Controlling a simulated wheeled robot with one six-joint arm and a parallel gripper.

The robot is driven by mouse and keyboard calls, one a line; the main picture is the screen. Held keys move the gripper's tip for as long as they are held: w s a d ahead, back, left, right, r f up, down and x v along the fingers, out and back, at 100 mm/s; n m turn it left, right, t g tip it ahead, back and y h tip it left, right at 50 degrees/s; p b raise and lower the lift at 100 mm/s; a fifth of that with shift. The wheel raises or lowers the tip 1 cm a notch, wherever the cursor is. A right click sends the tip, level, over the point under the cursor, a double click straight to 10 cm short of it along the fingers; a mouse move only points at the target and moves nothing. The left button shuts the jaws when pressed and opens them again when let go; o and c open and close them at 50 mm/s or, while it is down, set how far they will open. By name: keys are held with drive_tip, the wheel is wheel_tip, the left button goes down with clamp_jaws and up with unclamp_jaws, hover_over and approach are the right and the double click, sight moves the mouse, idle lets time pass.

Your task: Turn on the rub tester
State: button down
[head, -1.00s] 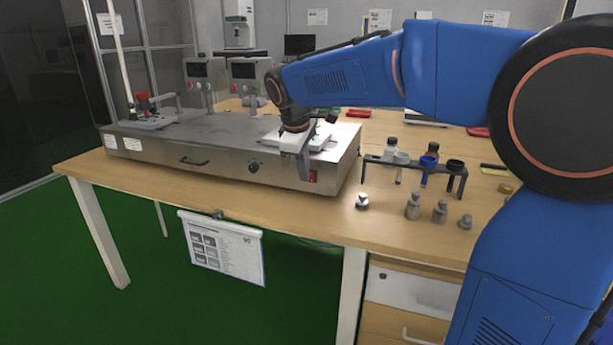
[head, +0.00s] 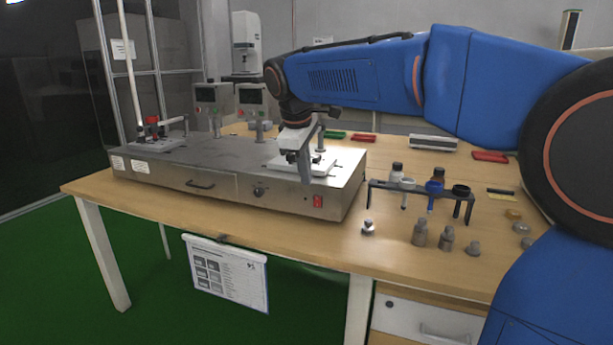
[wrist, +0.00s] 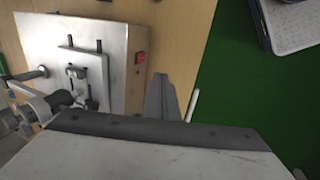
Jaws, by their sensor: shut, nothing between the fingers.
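The rub tester (head: 225,170) is a long grey metal box on the wooden table, with white platforms on top. Its red switch (head: 318,201) is on the front face near the right end; it also shows in the wrist view (wrist: 140,57). My gripper (head: 306,182) points down just in front of the tester's right end, its tip above and left of the switch in the head view. In the wrist view my shut fingers (wrist: 162,98) are dark grey and appear apart from the switch. Whether they touch the tester is unclear.
A black rack (head: 418,190) with bottles stands right of the tester. Several small metal weights (head: 420,233) sit near the table's front edge. A knob (head: 259,191) and drawer handle (head: 200,184) are on the tester's front. A paper sheet (head: 226,272) hangs below the table edge.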

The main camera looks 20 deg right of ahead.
sight(317, 202)
drive_tip(key=shift+s+a+f, duration=0.1)
drive_tip(key=shift+s+f, duration=0.05)
drive_tip(key=shift+f, duration=0.5)
drive_tip(key=x, duration=0.3)
drive_tip(key=w+x, duration=0.1)
drive_tip(key=x, duration=0.3)
drive_tip(key=d+x, duration=0.1)
drive_tip(key=x, duration=0.3)
drive_tip(key=shift+w+d+r, duration=0.1)
drive_tip(key=shift+w+r, duration=0.2)
drive_tip(key=shift+w+d, duration=0.45)
drive_tip(key=shift+w, duration=0.25)
